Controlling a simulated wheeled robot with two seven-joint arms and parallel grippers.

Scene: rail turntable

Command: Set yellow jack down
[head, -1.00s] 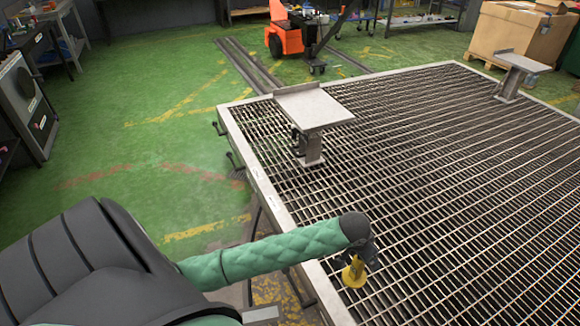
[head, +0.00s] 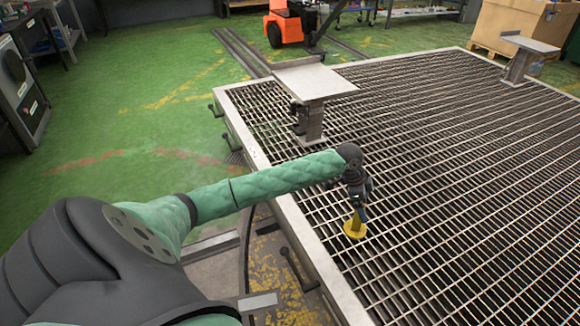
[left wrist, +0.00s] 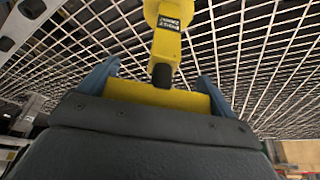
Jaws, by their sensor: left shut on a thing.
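The yellow jack (head: 355,228) is at the end of my left arm, over the metal grating near its left edge. My left gripper (head: 358,203) is shut on its upper part and holds it upright. In the left wrist view the jack (left wrist: 166,50) has a dark label and a wide yellow part between the blue fingers of my left gripper (left wrist: 158,95). The jack's round base is low over the grating (head: 430,170); I cannot tell whether it touches. My right gripper is not in view.
A grey stand with a flat plate (head: 313,83) rises from the grating's far left corner. Another stand (head: 528,45) is at the far right. The grating around the jack is clear. A cardboard box (head: 512,22) and an orange machine (head: 290,22) stand beyond.

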